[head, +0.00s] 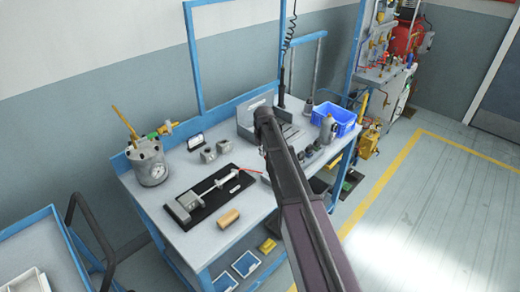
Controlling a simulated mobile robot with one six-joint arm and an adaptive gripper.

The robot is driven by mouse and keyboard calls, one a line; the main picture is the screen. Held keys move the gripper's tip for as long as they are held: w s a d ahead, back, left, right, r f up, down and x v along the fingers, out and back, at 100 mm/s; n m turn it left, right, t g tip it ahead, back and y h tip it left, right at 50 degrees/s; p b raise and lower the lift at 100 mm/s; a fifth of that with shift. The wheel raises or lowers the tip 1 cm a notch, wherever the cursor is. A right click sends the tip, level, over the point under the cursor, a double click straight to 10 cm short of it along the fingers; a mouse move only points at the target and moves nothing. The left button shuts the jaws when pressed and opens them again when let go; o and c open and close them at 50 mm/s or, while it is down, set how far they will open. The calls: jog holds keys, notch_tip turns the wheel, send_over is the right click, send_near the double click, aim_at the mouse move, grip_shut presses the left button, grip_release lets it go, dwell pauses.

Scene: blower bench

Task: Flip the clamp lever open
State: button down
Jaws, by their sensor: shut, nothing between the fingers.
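In the head view, a black base plate (215,211) lies on the front left of the workbench. On it is a light grey clamp-like fixture, with a block (187,203) at its left end and a pale rod (211,187) running toward the right. This looks like the clamp, but its lever is too small to tell apart clearly, and I cannot tell its position. My dark arm rises from the lower right, to the right of the fixture and apart from it in the picture. I cannot make out my gripper.
A silver pot with a gauge (150,164) stands left of the fixture. A tan cylinder (229,217) lies in front. Small grey blocks (208,154) sit behind. A blue crate (335,119) and a grey bottle (327,129) stand at right. A blue frame rises at the back.

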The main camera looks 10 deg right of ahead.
jog(key=shift+s+d, duration=0.2)
jog(key=shift+s, duration=0.05)
jog(key=shift+s+r, duration=0.1)
dwell(0.3)
jog(key=shift+s+r+t, duration=0.1)
jog(key=shift+s+t, duration=0.05)
jog(key=shift+t, duration=0.15)
